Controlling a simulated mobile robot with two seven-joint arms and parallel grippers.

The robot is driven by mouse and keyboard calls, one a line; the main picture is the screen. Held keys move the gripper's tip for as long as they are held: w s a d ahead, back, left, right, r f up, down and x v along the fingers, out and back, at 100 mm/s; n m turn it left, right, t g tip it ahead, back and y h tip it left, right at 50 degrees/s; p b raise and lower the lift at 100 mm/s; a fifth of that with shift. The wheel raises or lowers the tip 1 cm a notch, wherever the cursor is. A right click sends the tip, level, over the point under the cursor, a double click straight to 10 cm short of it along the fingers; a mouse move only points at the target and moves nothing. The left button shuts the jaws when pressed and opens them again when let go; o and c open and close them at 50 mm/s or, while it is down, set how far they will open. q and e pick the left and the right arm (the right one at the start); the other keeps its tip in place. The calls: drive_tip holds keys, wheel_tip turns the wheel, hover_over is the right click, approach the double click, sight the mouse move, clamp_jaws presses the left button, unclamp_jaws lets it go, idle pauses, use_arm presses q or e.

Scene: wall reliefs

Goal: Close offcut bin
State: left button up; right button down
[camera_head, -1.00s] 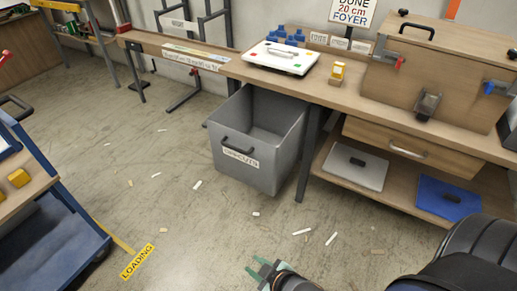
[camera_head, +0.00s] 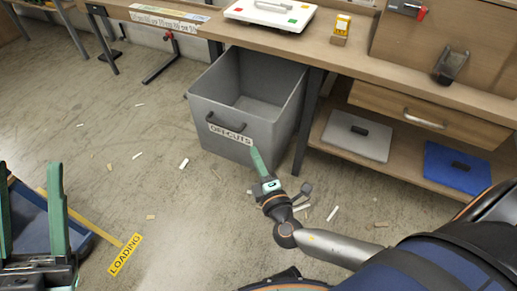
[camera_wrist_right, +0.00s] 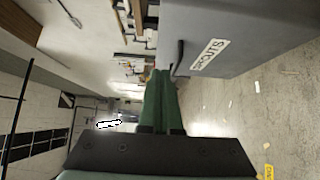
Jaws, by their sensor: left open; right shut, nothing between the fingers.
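The grey offcut bin (camera_head: 232,118) stands pulled out from under the workbench, open at the top. Its front carries a dark handle (camera_head: 224,126) and a white "OFFCUTS" label. My right gripper (camera_head: 256,154) is shut and empty, its green fingers pointing up at the lower right part of the bin front; I cannot tell whether they touch it. In the right wrist view the closed fingers (camera_wrist_right: 158,76) are beside the bin (camera_wrist_right: 240,30) and near its handle (camera_wrist_right: 179,58). My left gripper (camera_head: 30,172) is open and empty at the lower left, away from the bin.
The workbench (camera_head: 340,58) runs above the bin, with a leg (camera_head: 308,125) just right of it. Scraps litter the floor. A blue cart (camera_head: 30,215) is at lower left.

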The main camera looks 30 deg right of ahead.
approach(250, 116)
drive_tip(key=w+a, duration=0.3)
drive_tip(key=w+d, duration=0.1)
drive_tip(key=w+d+b, duration=0.1)
drive_tip(key=w+d, duration=0.1)
drive_tip(key=shift+d+f, duration=0.15)
drive_tip(key=shift+d, duration=0.1)
use_arm(q)
drive_tip(key=shift+w+f, duration=0.1)
drive_tip(key=shift+f, duration=0.4)
use_arm(e)
drive_tip(key=shift+d, duration=0.1)
